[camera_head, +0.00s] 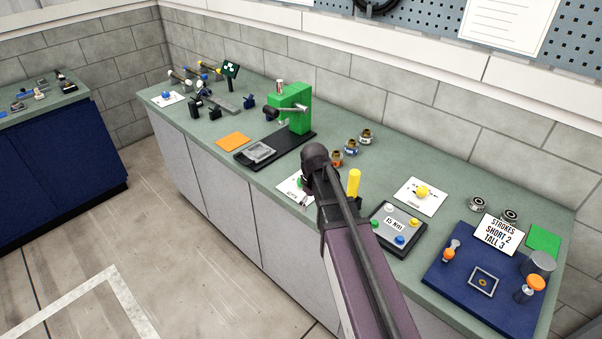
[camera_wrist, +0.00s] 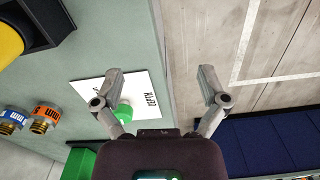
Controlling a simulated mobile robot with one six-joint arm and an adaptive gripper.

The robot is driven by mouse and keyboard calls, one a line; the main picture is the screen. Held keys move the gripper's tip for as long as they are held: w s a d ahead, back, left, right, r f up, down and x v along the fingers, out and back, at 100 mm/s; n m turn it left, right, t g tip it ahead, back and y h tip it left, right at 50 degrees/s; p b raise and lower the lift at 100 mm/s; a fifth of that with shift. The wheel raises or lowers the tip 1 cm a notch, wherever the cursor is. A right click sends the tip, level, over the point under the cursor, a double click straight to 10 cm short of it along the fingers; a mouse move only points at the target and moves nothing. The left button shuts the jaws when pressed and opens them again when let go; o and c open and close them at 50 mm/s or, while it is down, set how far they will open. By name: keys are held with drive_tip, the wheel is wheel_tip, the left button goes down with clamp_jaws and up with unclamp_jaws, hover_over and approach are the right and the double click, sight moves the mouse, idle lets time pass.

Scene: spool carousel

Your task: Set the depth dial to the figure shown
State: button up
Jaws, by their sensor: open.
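The depth dial is a green knob (camera_wrist: 124,112) on a white card (camera_wrist: 143,88) with lettering that appears to read DEPTH. Its setting cannot be read. In the head view the card (camera_head: 288,186) lies at the bench's front edge, mostly behind my arm, with a bit of green showing. My gripper (camera_wrist: 160,75) is open and empty, its fingers spread wide. The left finger overlaps the card in the picture; the right finger is over the floor. The knob shows beside the left finger's base, and I cannot tell whether they touch. I see no legible depth figure.
A green press (camera_head: 295,105) stands behind the card. Brass fittings (camera_head: 351,147) with coloured bands and a yellow cylinder (camera_head: 353,183) stand nearby. A dark box (camera_head: 398,229) reads 15 Nm. A sign (camera_head: 496,234) reads STROKES SHORT 2 TALL 3. The floor in front is clear.

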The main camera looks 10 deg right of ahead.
drive_tip(key=w+r+n+p, duration=0.3)
drive_tip(key=w+r+n, duration=0.1)
drive_tip(key=w, duration=0.4)
drive_tip(key=w+r+n+p, duration=0.4)
drive_tip(key=w, duration=0.5)
drive_tip(key=shift+r, duration=0.15)
wheel_tip(320, 180, down, 14)
drive_tip(key=b, duration=1.4)
drive_tip(key=shift+s+r, duration=0.1)
drive_tip(key=shift+c, duration=0.2)
drive_tip(key=c, duration=1.1)
